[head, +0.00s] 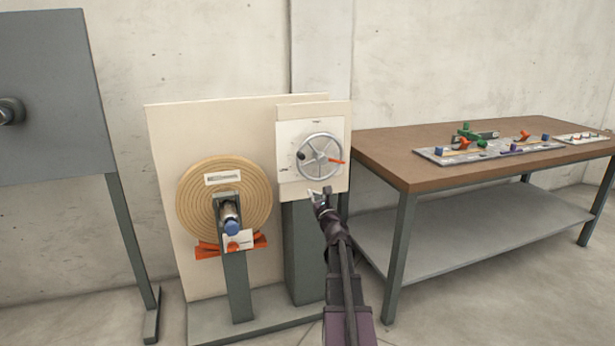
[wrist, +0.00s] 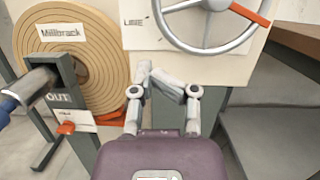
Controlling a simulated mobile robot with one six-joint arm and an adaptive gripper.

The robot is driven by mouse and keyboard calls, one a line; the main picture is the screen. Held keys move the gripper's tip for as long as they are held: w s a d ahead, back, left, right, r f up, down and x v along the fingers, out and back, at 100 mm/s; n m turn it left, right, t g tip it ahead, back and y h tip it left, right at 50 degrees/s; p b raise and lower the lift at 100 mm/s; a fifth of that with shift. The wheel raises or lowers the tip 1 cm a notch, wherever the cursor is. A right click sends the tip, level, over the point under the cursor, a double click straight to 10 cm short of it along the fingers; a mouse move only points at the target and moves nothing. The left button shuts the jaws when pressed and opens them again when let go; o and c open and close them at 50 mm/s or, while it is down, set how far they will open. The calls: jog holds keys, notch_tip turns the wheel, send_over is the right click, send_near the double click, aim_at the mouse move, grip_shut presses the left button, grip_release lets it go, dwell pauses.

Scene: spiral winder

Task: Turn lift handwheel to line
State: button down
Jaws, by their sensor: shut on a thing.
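The lift handwheel (head: 321,138) is a silver spoked wheel on a pale panel. A dark knob (head: 301,156) shows at its left, and an orange pointer (head: 336,161) sticks out to the right, tilted slightly down. A label reading "LINE" (wrist: 133,21) is left of the wheel in the wrist view. My gripper (head: 323,194) is below the wheel, near the panel's lower edge, apart from the rim. In the wrist view its fingers (wrist: 155,77) are close together at uneven angles. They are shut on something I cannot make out.
A wound coil (head: 196,203) labelled "Millbrack" is left of the wheel, with a grey post (head: 236,280) marked "OUT" before it. A brown-topped table (head: 395,165) with coloured parts stands right. A grey panel (head: 50,100) is far left.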

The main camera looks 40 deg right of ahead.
jog(key=p, duration=0.3)
send_near(301, 164)
jog(key=w, duration=0.2)
jog(key=w+d, duration=0.2)
jog(key=w, duration=0.1)
jog(key=shift+w+f, duration=0.15)
jog(key=shift+w, duration=0.15)
jog(key=shift+s+a+r+p, duration=0.2)
jog(key=shift+r+p, duration=0.1)
jog(key=shift+r, duration=0.1)
jog(key=shift+s+a+r+p, duration=0.1)
jog(key=shift+s+r+p, duration=0.05)
jog(key=shift+r+p, duration=0.2)
jog(key=shift+w+r+p, duration=0.1)
jog(key=shift+r+p, duration=0.9)
jog(key=shift+r, duration=0.1)
jog(key=shift+a, duration=0.1)
jog(key=shift+r, duration=0.15)
jog(key=shift+m, duration=0.3)
